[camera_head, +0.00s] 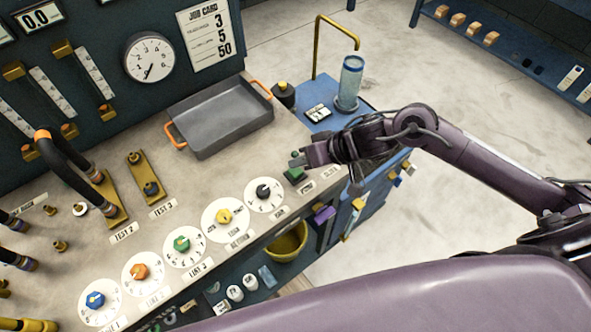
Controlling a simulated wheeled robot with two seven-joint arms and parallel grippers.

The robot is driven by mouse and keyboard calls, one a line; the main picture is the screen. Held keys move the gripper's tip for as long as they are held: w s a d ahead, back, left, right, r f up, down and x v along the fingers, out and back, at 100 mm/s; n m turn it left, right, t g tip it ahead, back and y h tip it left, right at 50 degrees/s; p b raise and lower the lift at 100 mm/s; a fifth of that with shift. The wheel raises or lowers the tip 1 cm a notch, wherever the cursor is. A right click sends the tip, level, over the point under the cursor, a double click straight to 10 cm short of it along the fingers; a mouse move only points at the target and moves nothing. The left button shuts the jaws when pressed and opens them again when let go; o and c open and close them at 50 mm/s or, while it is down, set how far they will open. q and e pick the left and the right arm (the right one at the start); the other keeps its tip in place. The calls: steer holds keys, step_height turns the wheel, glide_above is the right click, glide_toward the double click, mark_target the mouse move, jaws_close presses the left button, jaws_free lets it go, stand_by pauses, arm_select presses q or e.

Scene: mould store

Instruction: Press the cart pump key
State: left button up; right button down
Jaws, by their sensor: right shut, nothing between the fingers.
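My right gripper (303,160) is shut and empty, its tips just above or at a green key (294,174) at the bench's right edge. I cannot tell whether they touch. A blue cart (368,116) stands beyond the bench's right end. On its top lie a small white piece with dark marks (318,113), a clear blue cylinder (349,82) and a bent brass pipe (316,45). The labels near both are too small to read, so I cannot tell which is the cart pump key. My left gripper is not in view.
A grey tray with orange handles (222,137) sits on the bench (80,170). Several dials, such as the black-knobbed one (264,194), line its front edge. A yellow bucket (287,243) is below. A gauge (149,58) is on the back panel.

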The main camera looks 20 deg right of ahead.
mark_target(300, 172)
steer(key=shift+f, duration=0.2)
steer(key=shift+f, duration=0.3)
steer(key=shift+f, duration=0.45)
stand_by(0.8)
steer(key=shift+r, duration=0.1)
steer(key=shift+r+p, duration=0.8)
steer(key=shift+p, duration=0.65)
step_height(300, 172, up, 6)
steer(key=p, duration=0.8)
